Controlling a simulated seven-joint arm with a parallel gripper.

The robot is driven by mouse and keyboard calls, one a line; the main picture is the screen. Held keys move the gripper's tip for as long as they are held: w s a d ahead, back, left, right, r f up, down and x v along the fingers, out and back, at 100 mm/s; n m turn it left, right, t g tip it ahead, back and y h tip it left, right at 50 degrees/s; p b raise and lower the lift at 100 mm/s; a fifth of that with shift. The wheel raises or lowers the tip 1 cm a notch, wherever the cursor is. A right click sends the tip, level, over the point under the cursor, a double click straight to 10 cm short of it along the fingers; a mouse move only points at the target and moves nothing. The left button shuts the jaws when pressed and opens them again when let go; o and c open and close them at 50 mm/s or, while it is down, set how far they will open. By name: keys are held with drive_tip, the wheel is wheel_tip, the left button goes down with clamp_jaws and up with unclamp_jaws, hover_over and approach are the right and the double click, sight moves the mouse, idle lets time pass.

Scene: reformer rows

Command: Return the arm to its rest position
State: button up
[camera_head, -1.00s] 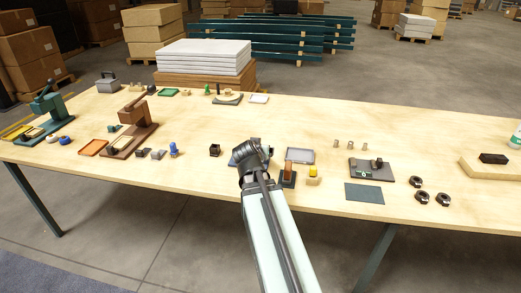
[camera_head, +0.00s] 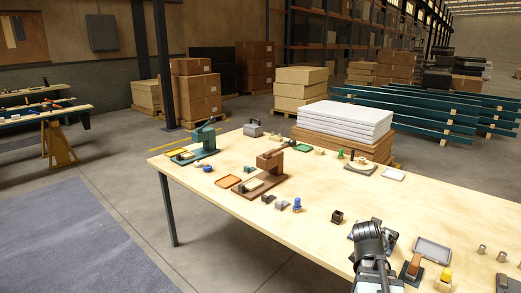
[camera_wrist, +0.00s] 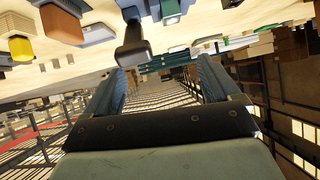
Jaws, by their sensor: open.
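My gripper (camera_wrist: 163,74) shows in the wrist view with its two fingers spread apart and nothing between them. The wrist view is tilted, with the tabletop and several small items along its top edge. In the head view my arm reaches up from the bottom right over the front part of the wooden table (camera_head: 310,225). The gripper's fingers are hidden behind the wrist there. A dark item lies partly hidden behind my wrist, and I cannot tell if they touch.
A grey tray (camera_head: 432,250) and a brown-handled block (camera_head: 412,268) stand close right of my arm. A small dark box (camera_head: 337,216) stands to its left. A brown press (camera_head: 268,168) and a green press (camera_head: 202,142) stand farther left. The front middle of the tabletop is clear.

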drive_tip(key=w+a+f+y, duration=0.4)
drive_tip(key=a+f, duration=0.3)
drive_tip(key=a, duration=0.4)
drive_tip(key=w+a+f+y, duration=0.35)
drive_tip(key=a+f, duration=0.25)
drive_tip(key=a, duration=0.6)
drive_tip(key=s+a+f+n+g, duration=0.1)
drive_tip(key=s+f+n+g, duration=0.25)
drive_tip(key=s+f, duration=0.95)
drive_tip(key=s+a+f+n+g, duration=0.15)
drive_tip(key=s+f+g, duration=0.35)
drive_tip(key=s+f, duration=0.85)
drive_tip(key=s+f+n+g, duration=0.2)
drive_tip(key=s+f, duration=0.4)
drive_tip(key=s, duration=0.5)
drive_tip(key=s+f+n+g, duration=0.2)
drive_tip(key=s+f+g, duration=0.3)
drive_tip(key=s, duration=0.7)
wheel_tip(320, 180, down, 2)
